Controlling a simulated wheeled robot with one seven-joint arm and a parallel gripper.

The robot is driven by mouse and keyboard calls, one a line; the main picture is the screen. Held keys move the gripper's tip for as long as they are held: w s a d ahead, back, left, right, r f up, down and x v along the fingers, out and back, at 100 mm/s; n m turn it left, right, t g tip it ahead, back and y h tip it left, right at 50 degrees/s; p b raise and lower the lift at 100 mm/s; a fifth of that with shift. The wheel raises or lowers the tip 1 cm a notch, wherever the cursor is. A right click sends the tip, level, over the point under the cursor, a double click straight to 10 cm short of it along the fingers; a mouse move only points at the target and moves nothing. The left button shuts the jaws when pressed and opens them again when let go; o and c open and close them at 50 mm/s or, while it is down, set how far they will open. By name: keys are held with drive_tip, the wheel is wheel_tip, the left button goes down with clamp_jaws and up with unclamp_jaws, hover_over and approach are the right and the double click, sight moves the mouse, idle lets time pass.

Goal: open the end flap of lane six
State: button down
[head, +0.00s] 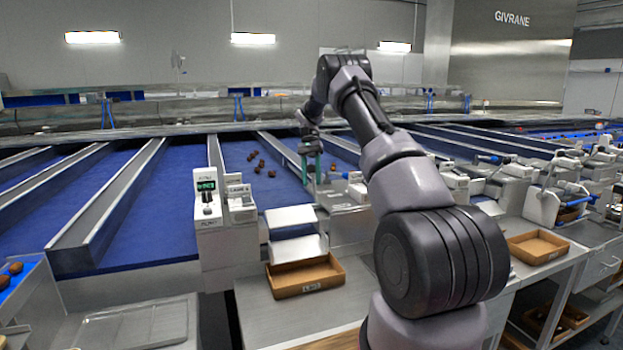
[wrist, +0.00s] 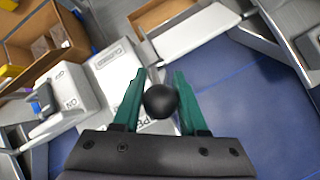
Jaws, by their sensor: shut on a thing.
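My gripper (head: 311,168) has green fingers and reaches down over the lane ends, above a grey-white housing beside a blue lane. In the wrist view its fingers (wrist: 160,100) are closed around a round black knob (wrist: 161,101). What the knob is fixed to is hidden behind it and the fingers. A pale end flap (head: 298,248) slopes at the end of the blue lane (head: 262,190) left of my gripper, above a brown tray. A pale flap also shows in the wrist view (wrist: 195,32). I cannot read any lane number.
Several dates (head: 258,163) lie on that lane. A brown tray (head: 306,282) sits below the flap, and another (head: 538,247) stands to the right. A white unit with a green display (head: 206,185) stands at the left. Metal dividers separate the lanes.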

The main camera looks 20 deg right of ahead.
drive_tip(key=shift+c, duration=2.3)
unclamp_jaws()
drive_tip(key=v, duration=0.7)
drive_tip(key=shift+w+r, duration=0.15)
drive_tip(key=shift+r, duration=0.05)
